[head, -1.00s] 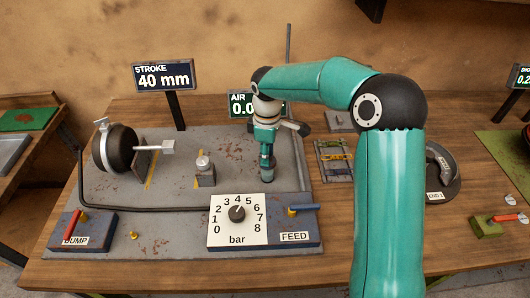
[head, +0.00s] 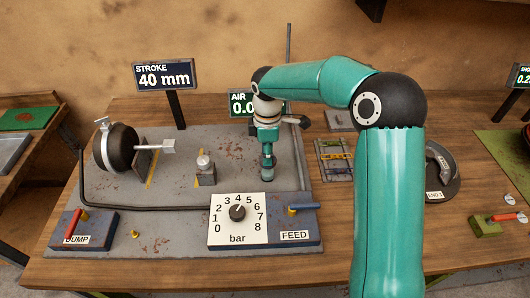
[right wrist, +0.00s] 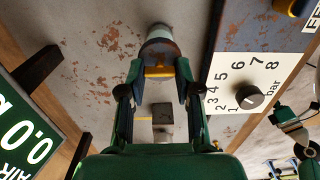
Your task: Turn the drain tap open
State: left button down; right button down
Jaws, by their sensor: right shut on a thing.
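The drain tap shows in the right wrist view as a yellow handle (right wrist: 158,72) against a short grey cylindrical body (right wrist: 158,46). In the head view the body (head: 267,176) stands on the grey board, at its right side, and the handle is hidden by my gripper. My right gripper (head: 267,160) points down over the tap. In the right wrist view its two fingers (right wrist: 158,76) are on either side of the yellow handle, shut on it. The handle's exact turn angle is hard to tell. My left gripper is not in the head view.
The grey board (head: 125,195) also carries a black drum (head: 118,148), a small grey post (head: 205,170), the bar dial (head: 237,213), and blue DUMP (head: 100,227) and FEED (head: 308,228) blocks. The AIR display (head: 238,104) is partly hidden behind my right arm. A black pipe (head: 130,207) edges the board.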

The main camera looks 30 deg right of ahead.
jog(key=c, duration=0.8)
grip_release()
jog(key=shift+w+d+r, duration=0.1)
jog(key=shift+w+d, duration=0.1)
jog(key=shift+c, duration=0.2)
jog(key=shift+o, duration=0.2)
jog(key=shift+s, duration=0.1)
jog(key=shift+a, duration=0.1)
notch_tip(320, 180, up, 12)
